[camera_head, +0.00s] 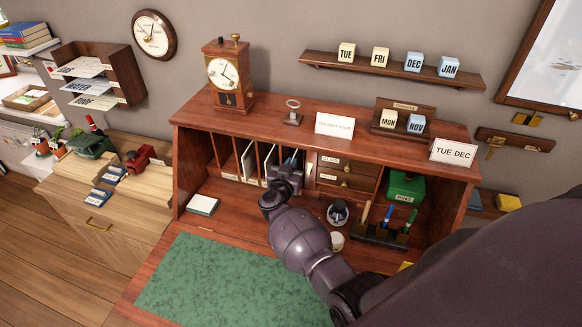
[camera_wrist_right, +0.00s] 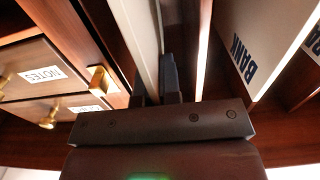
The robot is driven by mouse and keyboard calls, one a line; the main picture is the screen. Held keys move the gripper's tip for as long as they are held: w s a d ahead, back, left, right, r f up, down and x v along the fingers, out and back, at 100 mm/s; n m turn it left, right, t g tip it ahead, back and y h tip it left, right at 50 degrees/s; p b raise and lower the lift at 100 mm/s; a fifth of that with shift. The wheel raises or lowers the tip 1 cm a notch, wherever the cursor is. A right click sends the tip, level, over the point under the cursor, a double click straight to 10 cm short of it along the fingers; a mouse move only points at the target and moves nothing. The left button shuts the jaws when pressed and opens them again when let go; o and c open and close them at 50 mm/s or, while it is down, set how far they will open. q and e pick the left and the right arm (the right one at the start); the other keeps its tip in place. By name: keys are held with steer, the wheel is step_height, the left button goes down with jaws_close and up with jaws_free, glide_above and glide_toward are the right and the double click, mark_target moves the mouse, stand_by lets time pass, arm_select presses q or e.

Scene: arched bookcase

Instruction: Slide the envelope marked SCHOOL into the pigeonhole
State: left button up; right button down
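My right gripper (camera_head: 289,166) reaches into the row of upright pigeonholes at the middle of the desk hutch. In the right wrist view its dark fingers (camera_wrist_right: 158,88) stand close on either side of a thin pale sheet, the envelope (camera_wrist_right: 146,40), seen nearly edge-on. No marking on this envelope can be read, so SCHOOL is not confirmed. It stands upright among the dividers. How deep it sits in its slot cannot be told. An envelope marked BANK (camera_wrist_right: 240,52) stands in a slot to the right in the wrist view. My left gripper is not in view.
Small drawers (camera_head: 333,168), one labelled NOTES (camera_wrist_right: 42,74) with a brass knob, adjoin the slots. An ink bottle (camera_head: 338,212), a pen stand (camera_head: 385,236) and a green box (camera_head: 406,187) stand to the right. The green desk mat (camera_head: 215,285) is clear.

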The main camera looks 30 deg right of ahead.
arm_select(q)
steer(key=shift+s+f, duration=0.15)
arm_select(e)
steer(key=shift+w+d, duration=0.25)
steer(key=c, duration=1.8)
jaws_free()
steer(key=o, duration=0.6)
steer(key=shift+c, duration=0.2)
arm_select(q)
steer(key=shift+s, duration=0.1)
